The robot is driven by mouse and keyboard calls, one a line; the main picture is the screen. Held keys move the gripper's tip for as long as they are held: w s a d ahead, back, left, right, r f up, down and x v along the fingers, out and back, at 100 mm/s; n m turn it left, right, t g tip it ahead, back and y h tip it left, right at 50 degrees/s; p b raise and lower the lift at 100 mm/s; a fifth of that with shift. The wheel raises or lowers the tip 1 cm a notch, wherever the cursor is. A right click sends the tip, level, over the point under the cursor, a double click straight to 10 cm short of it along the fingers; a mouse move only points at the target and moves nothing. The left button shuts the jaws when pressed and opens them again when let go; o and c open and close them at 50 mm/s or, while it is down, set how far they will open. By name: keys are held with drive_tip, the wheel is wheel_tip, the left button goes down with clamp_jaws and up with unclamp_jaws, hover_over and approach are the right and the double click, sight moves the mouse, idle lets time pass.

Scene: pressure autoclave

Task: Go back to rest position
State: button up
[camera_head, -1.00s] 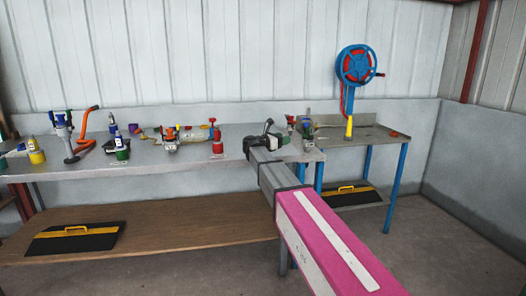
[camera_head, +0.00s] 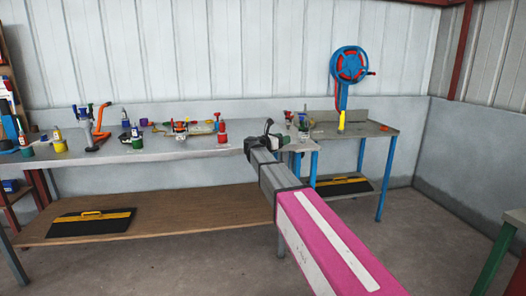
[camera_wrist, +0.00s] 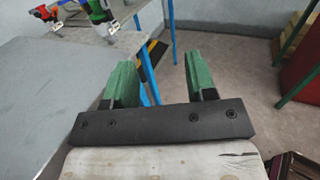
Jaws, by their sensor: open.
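My gripper (camera_wrist: 157,78) shows in the wrist view with its two green fingers wide apart and nothing between them. In the head view my arm reaches forward to the right end of the long workbench (camera_head: 180,150), and the gripper (camera_head: 270,135) is at its far end, small and partly hidden by the arm. In the wrist view the grey bench top lies to the left of the fingers, and a blue table leg and floor show between and beyond them.
Several valves and fittings stand along the bench, including a red one (camera_head: 222,134). A blue reel (camera_head: 349,66) stands at a smaller table (camera_head: 372,130). A black and yellow case (camera_head: 90,223) lies on the lower shelf (camera_head: 190,211).

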drive_tip(key=s+f+m+y, duration=0.4)
drive_tip(key=f+m+y, duration=0.3)
drive_tip(key=m, duration=0.5)
drive_tip(key=s+a+f+m+t+y, duration=0.1)
drive_tip(key=s+f+m+y, duration=0.35)
drive_tip(key=f+m, duration=0.6)
drive_tip(key=s+f+m+y, duration=0.4)
drive_tip(key=f+m+y, duration=0.25)
drive_tip(key=m, duration=0.65)
drive_tip(key=s+d+f+n+g+h, duration=0.1)
drive_tip(key=s+d+f+n+g, duration=0.2)
drive_tip(key=s, duration=0.5)
drive_tip(key=s+d+f+n+g+h, duration=0.1)
drive_tip(key=s+d+f+n+g, duration=0.2)
drive_tip(key=s, duration=0.5)
drive_tip(key=s+d+f+n+g+h, duration=0.1)
drive_tip(key=s+d+f+n+g, duration=0.3)
drive_tip(key=s+f, duration=0.3)
drive_tip(key=shift+s+d+g, duration=0.4)
drive_tip(key=shift+s+g, duration=0.4)
drive_tip(key=shift+s, duration=0.25)
